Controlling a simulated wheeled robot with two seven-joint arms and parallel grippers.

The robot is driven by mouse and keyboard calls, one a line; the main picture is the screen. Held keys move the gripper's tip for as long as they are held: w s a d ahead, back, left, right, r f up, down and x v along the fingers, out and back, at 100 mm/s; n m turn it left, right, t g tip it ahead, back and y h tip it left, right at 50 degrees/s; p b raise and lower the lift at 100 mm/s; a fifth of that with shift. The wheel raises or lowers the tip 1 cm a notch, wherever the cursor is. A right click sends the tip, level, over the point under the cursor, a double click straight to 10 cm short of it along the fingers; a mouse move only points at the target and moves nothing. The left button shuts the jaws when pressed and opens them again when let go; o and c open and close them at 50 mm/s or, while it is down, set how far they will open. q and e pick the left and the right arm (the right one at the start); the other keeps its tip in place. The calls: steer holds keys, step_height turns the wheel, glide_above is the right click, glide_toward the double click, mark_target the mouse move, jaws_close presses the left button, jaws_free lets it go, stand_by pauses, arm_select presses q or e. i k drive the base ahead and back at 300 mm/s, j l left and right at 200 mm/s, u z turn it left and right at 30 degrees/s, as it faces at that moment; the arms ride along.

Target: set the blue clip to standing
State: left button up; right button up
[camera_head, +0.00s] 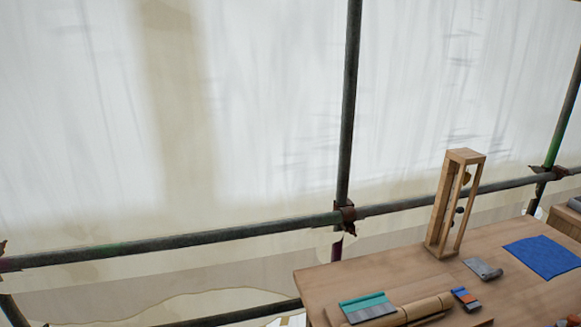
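A small block-like item with blue and orange-red parts (465,298) lies on the wooden table (385,270) near its front edge. It is low and flat on the tabletop. It may be the blue clip, but it is too small to tell. Neither of my grippers is in view.
A tall wooden frame (435,215) stands at the table's back. A grey metal piece (483,268), a blue cloth (542,257), a teal-and-grey item (366,307) and wooden rolls (425,308) lie around it. Scaffold poles (347,110) run behind. The table's left back is clear.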

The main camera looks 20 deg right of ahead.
mark_target(460, 292)
steer(key=i+j+z, duration=0.1)
steer(key=z, duration=0.35)
steer(key=i+j+z, duration=0.15)
steer(key=z, duration=0.3)
steer(key=i+j+z, duration=0.2)
steer(key=z, duration=0.25)
steer(key=j+z, duration=0.25)
steer(key=z, duration=0.25)
steer(key=i+j+z, duration=0.25)
steer(key=j+z, duration=0.5)
steer(key=j, duration=0.15)
steer(key=i, duration=0.05)
